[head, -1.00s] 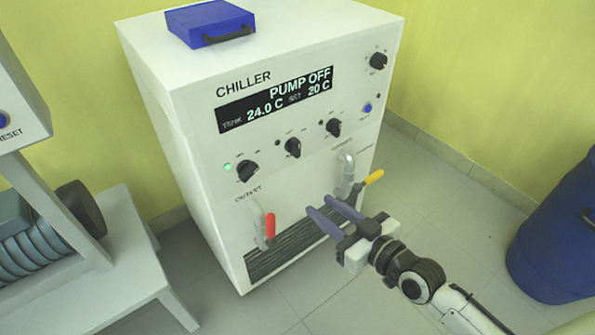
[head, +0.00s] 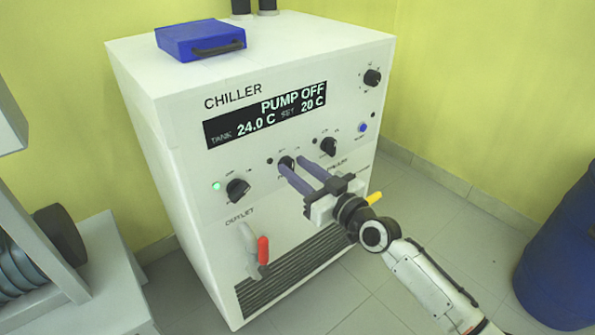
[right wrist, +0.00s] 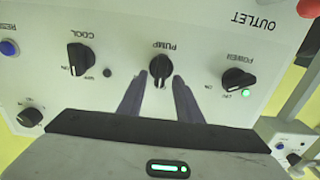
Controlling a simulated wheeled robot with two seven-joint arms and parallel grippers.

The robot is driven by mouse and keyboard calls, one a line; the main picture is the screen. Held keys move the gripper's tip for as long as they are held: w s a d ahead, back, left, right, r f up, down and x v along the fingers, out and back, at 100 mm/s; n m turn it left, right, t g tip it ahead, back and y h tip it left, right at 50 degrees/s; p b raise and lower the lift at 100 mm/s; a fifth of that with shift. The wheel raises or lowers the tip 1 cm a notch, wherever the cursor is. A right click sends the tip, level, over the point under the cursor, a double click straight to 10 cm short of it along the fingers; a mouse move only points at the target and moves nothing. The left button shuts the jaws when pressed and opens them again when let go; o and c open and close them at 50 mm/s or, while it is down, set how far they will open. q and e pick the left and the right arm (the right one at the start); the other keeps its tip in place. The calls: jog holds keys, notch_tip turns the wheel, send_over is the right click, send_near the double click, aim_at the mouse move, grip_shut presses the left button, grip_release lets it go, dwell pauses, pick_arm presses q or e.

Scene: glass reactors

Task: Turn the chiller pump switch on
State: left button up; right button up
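The white chiller (head: 180,140) has a black display (head: 265,115) reading "PUMP OFF", tank 24.0 C, set 20 C. The black pump switch (head: 286,162) is the middle knob of its lower row, partly behind my gripper in the head view. The upside-down right wrist view shows this pump switch (right wrist: 161,67) with its bar upright in the picture. My right gripper (head: 292,164) is open and empty in front of it. In the right wrist view my right gripper's fingertips (right wrist: 158,80) stand apart, just below the knob; contact cannot be told. My left gripper is not in view.
The power knob (head: 237,190) with a lit green lamp (head: 216,186) and the cool knob (head: 328,146) flank the pump switch. Below are a red-handled outlet valve (head: 263,250) and a yellow handle (head: 374,198). A blue case (head: 200,40) lies on top; a blue barrel (head: 560,260) stands right.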

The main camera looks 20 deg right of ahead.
jog(key=shift+w, duration=0.1)
grip_shut()
